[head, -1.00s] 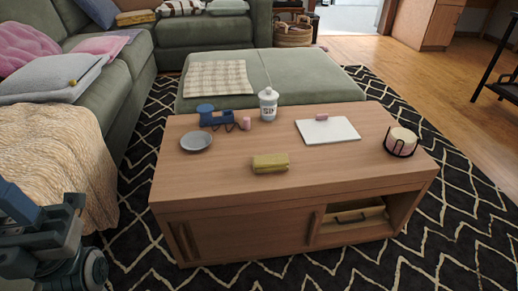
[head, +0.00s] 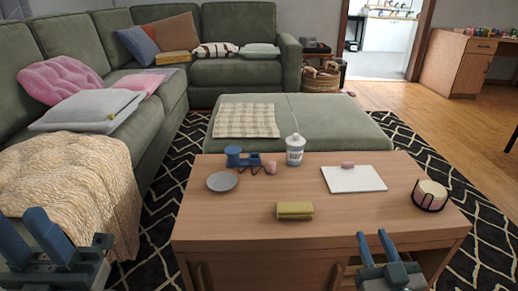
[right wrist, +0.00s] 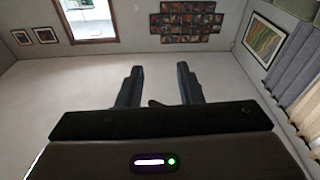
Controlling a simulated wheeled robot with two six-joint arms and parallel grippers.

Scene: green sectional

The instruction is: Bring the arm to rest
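My right gripper (head: 374,249) is at the bottom right of the head view, in front of the coffee table's near edge. Its two fingers are apart, with nothing between them. It also shows in the right wrist view (right wrist: 158,88), open, with wall and ceiling beyond it. My left gripper (head: 25,240) is at the bottom left, by the blanket on the sofa. Its fingers stand apart and it looks empty, though the frame edge cuts off part of it.
The wooden coffee table (head: 240,222) carries a yellow sponge-like block (head: 294,211), a grey plate (head: 222,181), a white jar (head: 295,150), a white board (head: 362,180) and a candle in a holder (head: 430,195). The green sectional (head: 110,45) runs along the left and back.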

